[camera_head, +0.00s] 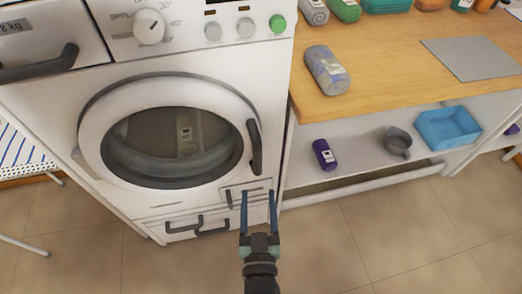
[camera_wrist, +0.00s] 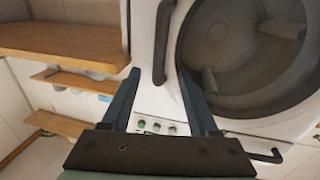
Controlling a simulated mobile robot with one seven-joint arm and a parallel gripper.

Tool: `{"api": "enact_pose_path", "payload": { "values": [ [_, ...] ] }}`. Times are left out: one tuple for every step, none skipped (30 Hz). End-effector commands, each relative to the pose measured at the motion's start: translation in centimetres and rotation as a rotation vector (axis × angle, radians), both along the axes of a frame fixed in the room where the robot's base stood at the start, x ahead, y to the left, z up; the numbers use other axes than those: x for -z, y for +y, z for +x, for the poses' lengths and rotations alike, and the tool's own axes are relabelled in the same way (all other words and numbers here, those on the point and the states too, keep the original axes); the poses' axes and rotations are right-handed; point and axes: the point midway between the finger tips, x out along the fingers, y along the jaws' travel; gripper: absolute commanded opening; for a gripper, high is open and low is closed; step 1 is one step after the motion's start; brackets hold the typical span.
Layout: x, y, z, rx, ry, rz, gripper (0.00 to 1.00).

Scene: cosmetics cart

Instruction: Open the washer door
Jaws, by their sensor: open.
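The white washer (camera_head: 200,66) has a round door (camera_head: 95,140) with a white ring and dark glass, which looks shut against the front. Its dark vertical handle (camera_head: 255,147) is on the right side of the door. My gripper (camera_head: 259,194) is open and empty, below the handle in the head view, near the lower front of the washer. In the wrist view the picture is turned over, and the handle (camera_wrist: 162,42) shows beyond my fingertips (camera_wrist: 158,76), roughly in line with the gap between them. No contact with the handle shows.
The tiled floor (camera_head: 400,230) in front is clear.

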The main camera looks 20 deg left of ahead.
Motion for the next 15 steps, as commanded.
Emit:
{"api": "enact_pose_path", "payload": {
  "values": [
    [-0.1,0.4,0.9,-0.001,-0.005,0.002,0.61],
    [-0.1,0.6,1.3,-0.001,-0.005,0.002,0.61],
    [-0.1,0.8,2.0,0.000,-0.004,0.003,0.61],
    [-0.1,1.1,2.6,0.001,-0.004,0.003,0.61],
    [-0.1,1.3,3.1,0.001,-0.003,0.002,0.61],
    [-0.2,1.6,3.9,0.001,-0.005,0.002,0.61],
    [-0.2,1.8,4.4,0.001,-0.005,0.002,0.61],
    [-0.1,2.0,4.9,0.001,-0.005,0.002,0.61],
    [-0.2,2.3,5.6,0.001,-0.004,0.003,0.61],
    [-0.2,2.6,6.1,0.001,-0.004,0.003,0.61],
    [-0.1,2.8,6.6,0.001,-0.003,0.002,0.61],
    [-0.1,3.0,7.3,0.001,-0.003,0.002,0.61],
    [-0.1,3.2,7.7,0.001,-0.002,0.002,0.61],
    [-0.1,3.4,8.2,0.001,-0.003,0.002,0.61],
    [-0.1,3.6,8.7,0.001,-0.002,0.002,0.61]
  ]
}}
